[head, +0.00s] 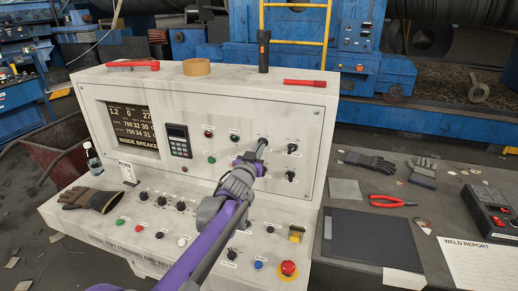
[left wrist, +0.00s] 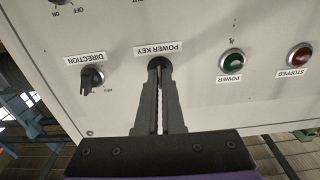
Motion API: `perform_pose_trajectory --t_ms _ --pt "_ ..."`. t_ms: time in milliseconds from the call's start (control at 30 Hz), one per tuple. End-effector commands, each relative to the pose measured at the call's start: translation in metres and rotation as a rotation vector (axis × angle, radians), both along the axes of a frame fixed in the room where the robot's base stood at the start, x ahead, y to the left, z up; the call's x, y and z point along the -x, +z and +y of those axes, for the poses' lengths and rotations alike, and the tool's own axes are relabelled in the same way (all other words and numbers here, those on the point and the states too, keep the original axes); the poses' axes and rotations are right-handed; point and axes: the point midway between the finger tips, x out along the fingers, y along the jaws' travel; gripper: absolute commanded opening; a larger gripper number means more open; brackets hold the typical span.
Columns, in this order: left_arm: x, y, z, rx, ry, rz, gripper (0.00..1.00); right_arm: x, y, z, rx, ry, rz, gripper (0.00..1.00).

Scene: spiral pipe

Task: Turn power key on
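The power key (left wrist: 157,62) is a dark round switch under the label "POWER KEY" on the pale control panel (head: 310,120). The left wrist view shows the panel upside down. My left gripper (head: 263,143) reaches up to the panel's upper right part in the head view. In the left wrist view its fingertips (left wrist: 160,68) are at the key, with only a thin gap between the fingers, and look shut on it. The fingers hide most of the key, so its angle cannot be told. My right gripper is not in view.
Beside the key are the black direction knob (left wrist: 92,77), the green power button (left wrist: 232,62) and the red stopped light (left wrist: 299,56). A red emergency button (head: 288,268) sits on the lower console. A dark table (head: 345,225) with gloves and pliers stands right.

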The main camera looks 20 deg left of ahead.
Motion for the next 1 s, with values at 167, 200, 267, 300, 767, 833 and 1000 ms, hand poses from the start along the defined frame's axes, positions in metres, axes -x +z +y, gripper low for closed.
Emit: perform_pose_trajectory --t_ms 167,200,267,300,767,833,1000 --pt "0.000 0.001 0.000 -0.161 0.000 -0.006 0.00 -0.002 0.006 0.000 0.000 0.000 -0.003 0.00" --pt "0.000 0.002 0.000 -0.195 0.000 -0.008 0.00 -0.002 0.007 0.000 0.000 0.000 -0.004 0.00" --pt "0.000 0.002 0.000 -0.244 0.000 -0.009 0.00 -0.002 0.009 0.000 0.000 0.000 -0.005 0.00" --pt "0.000 0.001 0.000 -0.275 0.000 -0.010 0.00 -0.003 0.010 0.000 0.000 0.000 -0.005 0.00" --pt "0.000 0.001 0.000 -0.490 0.000 -0.017 0.00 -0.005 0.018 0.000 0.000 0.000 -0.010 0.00" --pt "0.000 0.001 0.000 -0.502 0.000 -0.017 0.00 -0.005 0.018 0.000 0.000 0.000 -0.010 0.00" --pt "0.000 0.000 0.000 -0.515 0.000 -0.018 0.00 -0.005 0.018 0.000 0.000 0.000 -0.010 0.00"
